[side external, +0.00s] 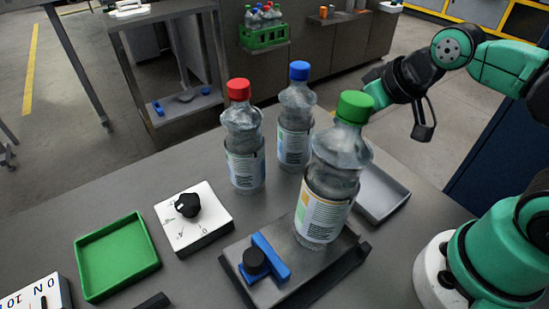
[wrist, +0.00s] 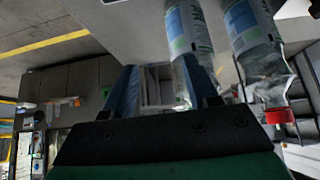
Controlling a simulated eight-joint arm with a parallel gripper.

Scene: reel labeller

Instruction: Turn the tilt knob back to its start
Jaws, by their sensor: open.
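A white box (side external: 211,222) with a black dial knob (side external: 187,205) and printed marks sits left of centre on the grey table in the side view. Another black knob (side external: 255,262) stands beside a blue bar (side external: 271,256) on a dark plate (side external: 318,283) at the front. I cannot tell which knob is the tilt knob.
A green-capped bottle (side external: 328,185) stands on the dark plate. Red-capped (side external: 243,150) and blue-capped (side external: 295,120) bottles stand behind it. A green tray (side external: 118,257) is at left, a grey tray (side external: 382,194) at right. A numbered white panel (side external: 35,297) is at the lower left corner.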

